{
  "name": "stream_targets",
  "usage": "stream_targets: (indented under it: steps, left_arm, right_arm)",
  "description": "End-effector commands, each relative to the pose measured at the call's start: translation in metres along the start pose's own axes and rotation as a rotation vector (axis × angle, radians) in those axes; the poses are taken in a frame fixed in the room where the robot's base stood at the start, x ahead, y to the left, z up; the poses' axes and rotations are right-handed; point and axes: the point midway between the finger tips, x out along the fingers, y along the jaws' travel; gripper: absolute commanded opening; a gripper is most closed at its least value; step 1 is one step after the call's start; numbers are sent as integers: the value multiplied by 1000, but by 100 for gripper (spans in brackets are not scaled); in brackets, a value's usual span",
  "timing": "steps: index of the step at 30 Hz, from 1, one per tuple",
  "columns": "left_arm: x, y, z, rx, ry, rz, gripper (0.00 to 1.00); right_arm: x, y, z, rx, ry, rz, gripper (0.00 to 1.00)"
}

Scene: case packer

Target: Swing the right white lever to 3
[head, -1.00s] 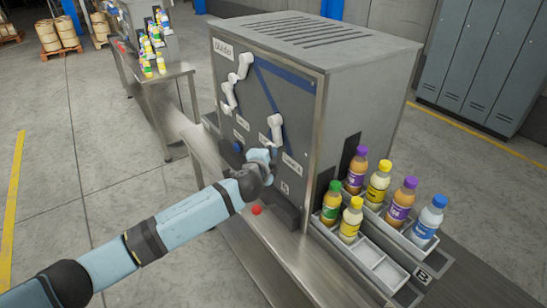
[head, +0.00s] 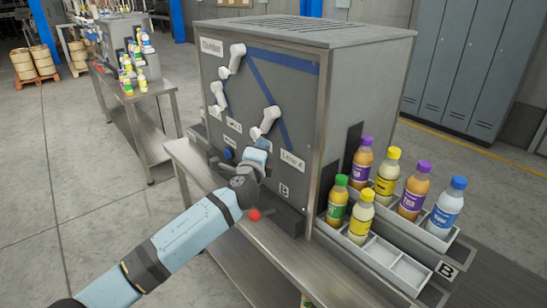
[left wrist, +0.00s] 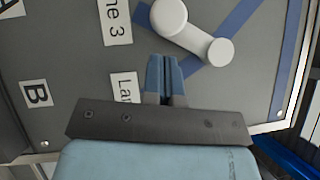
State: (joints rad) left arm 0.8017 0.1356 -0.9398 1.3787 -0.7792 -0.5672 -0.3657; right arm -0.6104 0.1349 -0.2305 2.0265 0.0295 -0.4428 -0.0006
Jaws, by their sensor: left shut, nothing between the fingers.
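The right white lever (head: 266,122) is on the front panel of the grey divider machine. It slants, its lower end down and to the left. In the left wrist view the lever (left wrist: 190,30) has its broad end toward the label ending "ne 3" (left wrist: 118,18). My left gripper (head: 261,146) is just below the lever, in front of the panel. Its blue fingers (left wrist: 165,72) are shut and empty, beside the lever on the side of the partly hidden "La…" label (left wrist: 125,92). I cannot tell whether they touch the lever. My right gripper is not in view.
Two other white levers, an upper one (head: 232,61) and a left one (head: 217,95), are on the panel. A red button (head: 254,215) is below my gripper. Several bottles stand in trays (head: 385,262) at the right. Open floor is at the left.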

Motion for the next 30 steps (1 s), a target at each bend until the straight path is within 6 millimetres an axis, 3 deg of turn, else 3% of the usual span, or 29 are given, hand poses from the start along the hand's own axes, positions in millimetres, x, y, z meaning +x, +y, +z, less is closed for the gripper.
stream_targets:
  steps: [1,9,30]
  left_arm:
    - [0,12,0,28,-1,-22,0]
    - [8,12,11,156,0,-116,0]
    - [12,7,17,223,0,-163,0]
  right_arm:
    - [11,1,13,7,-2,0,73]
    - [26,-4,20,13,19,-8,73]
    - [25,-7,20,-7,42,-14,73]
